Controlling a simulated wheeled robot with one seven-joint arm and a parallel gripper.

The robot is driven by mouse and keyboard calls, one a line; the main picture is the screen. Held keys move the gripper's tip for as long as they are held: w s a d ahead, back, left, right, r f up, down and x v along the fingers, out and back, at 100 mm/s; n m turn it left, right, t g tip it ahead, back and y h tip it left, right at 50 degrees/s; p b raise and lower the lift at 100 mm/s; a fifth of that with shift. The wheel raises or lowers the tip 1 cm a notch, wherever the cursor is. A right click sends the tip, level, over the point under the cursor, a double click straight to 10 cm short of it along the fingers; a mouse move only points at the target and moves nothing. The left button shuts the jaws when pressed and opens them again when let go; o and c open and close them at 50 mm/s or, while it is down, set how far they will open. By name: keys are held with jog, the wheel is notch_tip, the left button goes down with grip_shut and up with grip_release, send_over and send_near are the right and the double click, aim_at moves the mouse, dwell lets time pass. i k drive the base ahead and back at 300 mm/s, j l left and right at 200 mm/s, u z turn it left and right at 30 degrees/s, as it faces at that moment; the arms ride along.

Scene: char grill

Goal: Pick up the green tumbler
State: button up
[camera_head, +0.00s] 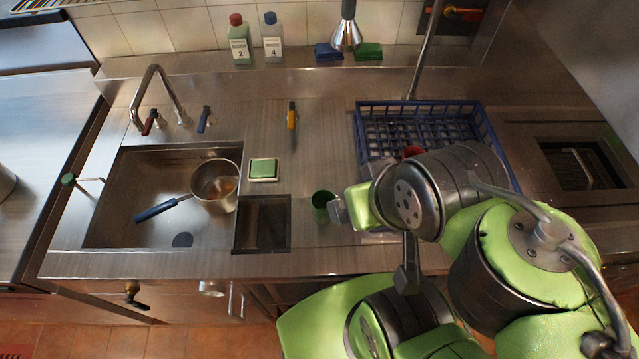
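The green tumbler (322,200) stands on the steel counter, just right of the small dark basin. Its open rim faces up, and part of its right side is close to my arm's end. My gripper (341,211) is immediately right of the tumbler, with a grey tip beside it. I cannot tell whether the tip touches the tumbler. The fingers are mostly hidden by my green and grey arm links, so their opening does not show.
A blue crate (362,137) with a red item (412,151) is behind my arm. A sink (125,190) holding a pan (216,188) is left. A sponge (263,169) lies behind the small basin (262,222). Counter between sponge and crate is mostly clear.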

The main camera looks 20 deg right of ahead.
aim_at(320, 198)
jog(key=j+u, duration=0.2)
jog(key=u, duration=0.15)
jog(key=j+u, duration=0.15)
jog(key=u, duration=0.2)
jog(key=j+u, duration=0.15)
jog(key=u, duration=0.25)
jog(key=i, duration=0.05)
